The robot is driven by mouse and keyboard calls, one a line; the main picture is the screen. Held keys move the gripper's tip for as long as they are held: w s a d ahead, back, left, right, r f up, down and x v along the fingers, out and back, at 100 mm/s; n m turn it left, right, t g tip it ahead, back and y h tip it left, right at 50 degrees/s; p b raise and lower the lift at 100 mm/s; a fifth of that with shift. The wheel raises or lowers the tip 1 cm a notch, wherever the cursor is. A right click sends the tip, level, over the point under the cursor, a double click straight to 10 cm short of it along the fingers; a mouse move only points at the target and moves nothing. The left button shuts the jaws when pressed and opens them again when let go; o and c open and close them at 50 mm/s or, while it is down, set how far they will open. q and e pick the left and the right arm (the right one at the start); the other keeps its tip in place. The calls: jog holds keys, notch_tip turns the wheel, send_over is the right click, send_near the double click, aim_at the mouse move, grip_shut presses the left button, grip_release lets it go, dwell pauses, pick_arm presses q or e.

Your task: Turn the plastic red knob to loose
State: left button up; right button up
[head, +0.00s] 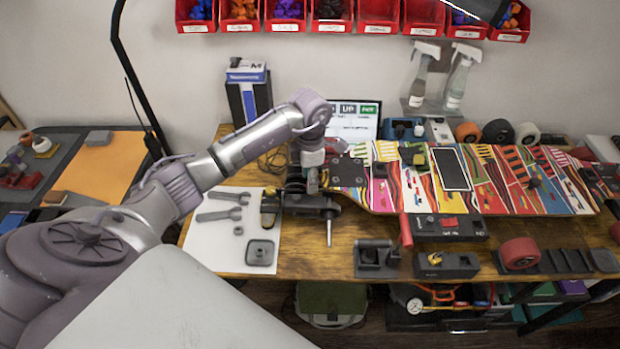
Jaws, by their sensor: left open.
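My left arm reaches in from the left, and my left gripper (312,182) points down at the left end of the colourful skateboard deck (560,195). It is open, close to a dark clamp-like fixture (300,203); I cannot tell whether they touch. A small red part (449,222), possibly the red knob, sits on a black block at the front of the bench, right of the gripper. An upright red handle (405,230) stands left of that block. Which red part is the knob is unclear. The gripper partly hides the fixture. My right gripper is not in view.
Wrenches and a grey square part (260,252) lie on a white sheet (208,238). Black holders and a red wheel (520,253) line the bench's front edge. Spray bottles (458,82) and loose wheels stand behind the deck. Red bins (333,15) hang above.

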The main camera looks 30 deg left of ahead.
pick_arm(q)
jog(key=shift+f, duration=0.9)
jog(key=shift+c, duration=0.3)
grip_shut()
